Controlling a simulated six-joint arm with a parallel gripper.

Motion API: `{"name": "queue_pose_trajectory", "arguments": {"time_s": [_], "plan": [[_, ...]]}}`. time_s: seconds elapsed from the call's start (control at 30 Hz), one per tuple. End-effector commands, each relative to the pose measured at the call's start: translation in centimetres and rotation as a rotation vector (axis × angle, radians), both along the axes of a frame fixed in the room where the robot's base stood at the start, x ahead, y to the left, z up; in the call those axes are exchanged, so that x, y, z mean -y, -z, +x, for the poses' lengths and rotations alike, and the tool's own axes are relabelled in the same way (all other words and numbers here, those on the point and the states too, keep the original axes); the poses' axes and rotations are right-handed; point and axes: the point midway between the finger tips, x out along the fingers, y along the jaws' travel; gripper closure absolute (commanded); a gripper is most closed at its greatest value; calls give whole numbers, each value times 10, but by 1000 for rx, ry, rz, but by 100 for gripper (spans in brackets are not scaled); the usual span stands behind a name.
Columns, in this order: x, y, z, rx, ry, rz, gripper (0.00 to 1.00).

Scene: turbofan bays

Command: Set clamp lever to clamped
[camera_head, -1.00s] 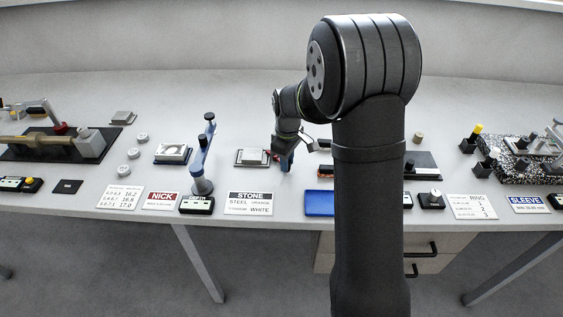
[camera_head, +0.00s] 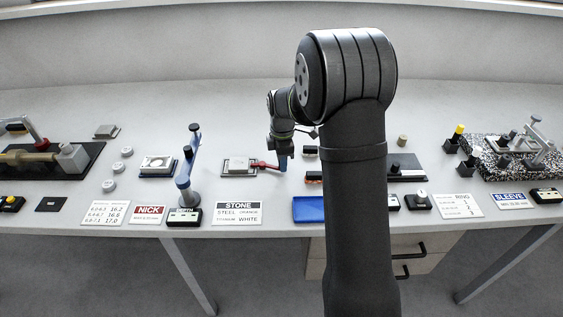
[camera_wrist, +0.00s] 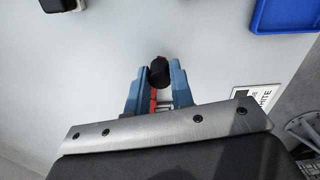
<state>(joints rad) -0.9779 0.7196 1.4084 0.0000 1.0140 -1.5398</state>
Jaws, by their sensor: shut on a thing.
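The clamp lever (camera_head: 265,166) is a red bar reaching right from a small fixture (camera_head: 229,173) that holds a grey block (camera_head: 238,163). My gripper (camera_head: 284,164) is at the lever's outer end, right of the fixture. In the wrist view, my gripper's blue fingers (camera_wrist: 158,85) are closed around the lever's black knob (camera_wrist: 158,72). A strip of the red lever (camera_wrist: 153,101) shows between the fingers. The rest of the lever and the fixture are hidden in the wrist view.
A blue tray (camera_head: 308,210) lies in front, right of the STONE sign (camera_head: 237,213). A blue upright stand (camera_head: 188,170) is left of the fixture. Small black-and-orange items (camera_head: 313,177) lie just right of my gripper. Bare bench lies behind the fixture.

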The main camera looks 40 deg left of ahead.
Motion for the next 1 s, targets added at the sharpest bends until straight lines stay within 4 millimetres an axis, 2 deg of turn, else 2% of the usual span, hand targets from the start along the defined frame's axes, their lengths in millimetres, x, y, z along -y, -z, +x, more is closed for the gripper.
{"name": "queue_pose_trajectory", "arguments": {"time_s": [0.47,0.5,0.57,0.6,0.87,1.0], "plan": [[-1,0,1,1,-13,0,100],[-1,0,1,2,-12,1,71],[0,0,1,1,-12,0,59],[0,0,1,1,-12,0,57],[0,-1,1,1,-12,1,57],[-1,-12,1,2,-11,3,57]]}}
